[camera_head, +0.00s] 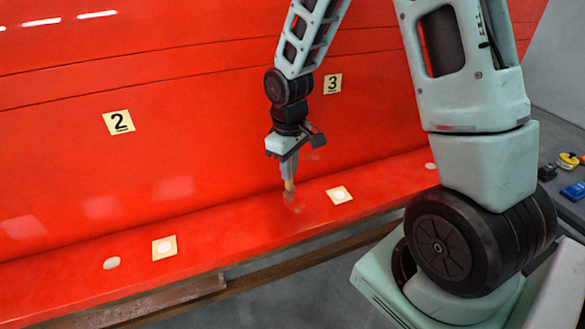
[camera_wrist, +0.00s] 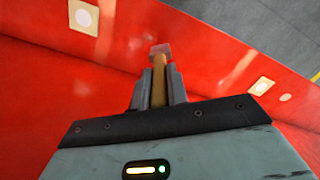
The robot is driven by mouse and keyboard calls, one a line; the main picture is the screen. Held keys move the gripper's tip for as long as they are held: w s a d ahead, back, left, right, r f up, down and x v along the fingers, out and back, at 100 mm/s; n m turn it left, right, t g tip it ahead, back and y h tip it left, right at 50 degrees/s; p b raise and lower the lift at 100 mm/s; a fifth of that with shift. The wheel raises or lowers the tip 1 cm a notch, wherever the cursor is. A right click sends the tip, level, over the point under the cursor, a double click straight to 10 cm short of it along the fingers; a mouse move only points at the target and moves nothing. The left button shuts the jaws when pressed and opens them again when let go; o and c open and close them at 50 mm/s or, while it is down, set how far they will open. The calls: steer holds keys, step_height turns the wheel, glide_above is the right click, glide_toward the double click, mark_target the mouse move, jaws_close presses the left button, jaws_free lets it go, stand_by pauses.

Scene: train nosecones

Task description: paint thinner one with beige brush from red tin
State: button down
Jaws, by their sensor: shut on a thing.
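My gripper (camera_head: 288,168) is shut on a brush (camera_head: 289,187) with a beige handle. The brush points down, its tip at or just above the red ledge; I cannot tell whether it touches. In the wrist view my gripper (camera_wrist: 159,88) holds the same brush (camera_wrist: 160,70) between both fingers, and its end looks reddish. The red body (camera_head: 200,110) carries a label "2" (camera_head: 118,122) and a label "3" (camera_head: 332,84), the latter just right of my wrist. Its ledge (camera_head: 230,222) runs along the bottom. No red tin shows in either view.
Two pale squares with round spots lie on the ledge, one left (camera_head: 164,247) and one right (camera_head: 339,195) of the brush. A bare pale spot (camera_head: 111,263) is farther left. A dark surface at the right edge holds a yellow item (camera_head: 567,160) and a blue item (camera_head: 573,191).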

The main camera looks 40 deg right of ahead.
steer(key=shift+r+p, duration=0.9)
steer(key=shift+r, duration=0.5)
steer(key=shift+w+f, duration=0.1)
